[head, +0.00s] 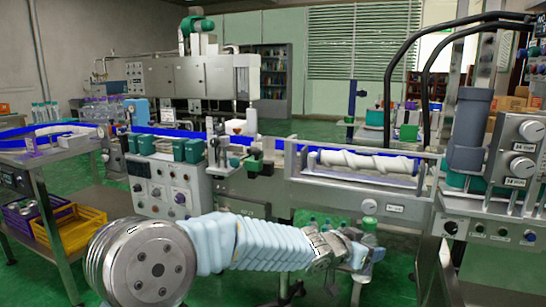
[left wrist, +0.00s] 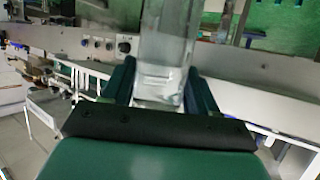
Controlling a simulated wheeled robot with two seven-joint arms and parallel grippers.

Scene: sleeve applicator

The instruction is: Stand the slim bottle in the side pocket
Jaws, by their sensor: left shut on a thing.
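A clear, slim see-through bottle (left wrist: 166,48) stands out from between my left gripper's two dark green fingers in the left wrist view. The left gripper (left wrist: 161,88) is shut on it, and the bottle's far end runs out of the top of that view. In the head view my left arm reaches in from the bottom, and the left gripper (head: 366,245) is in front of the machine, below the roller section. The bottle is hard to make out there. I cannot pick out the side pocket with certainty. My right gripper is not in view.
A long conveyor machine (head: 395,208) with a white spiral roller (head: 367,162) stands just behind the gripper. A control column (head: 515,160) with dials rises at the right. A steel table (head: 52,155) and a yellow crate (head: 80,228) are at the left. Green floor lies between.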

